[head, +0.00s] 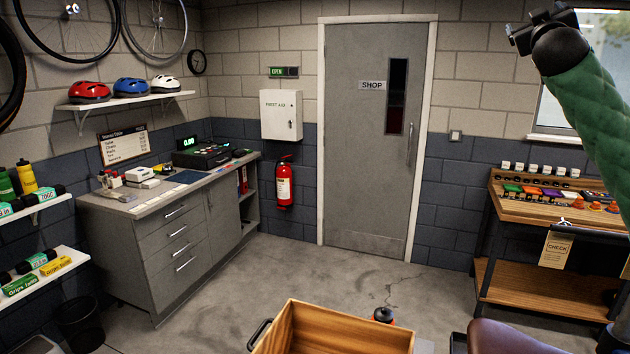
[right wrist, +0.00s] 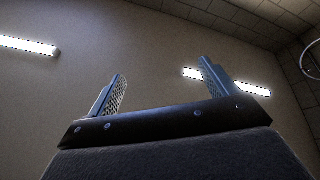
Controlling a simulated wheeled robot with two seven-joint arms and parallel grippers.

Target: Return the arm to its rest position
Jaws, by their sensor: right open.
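My right arm (head: 590,110), in a green quilted sleeve, rises along the right edge of the head view and ends in a black part near the top. In the right wrist view my right gripper (right wrist: 163,70) is open. Its two ribbed fingers stand wide apart with nothing between them. They point up toward a plain ceiling with lit tube lamps. No object is near the fingers. My left arm and gripper are not in view.
A wooden bench (head: 520,207) with small parts stands at right, below a window. A grey cabinet (head: 165,235) stands left. The floor before the door (head: 365,160) is clear.

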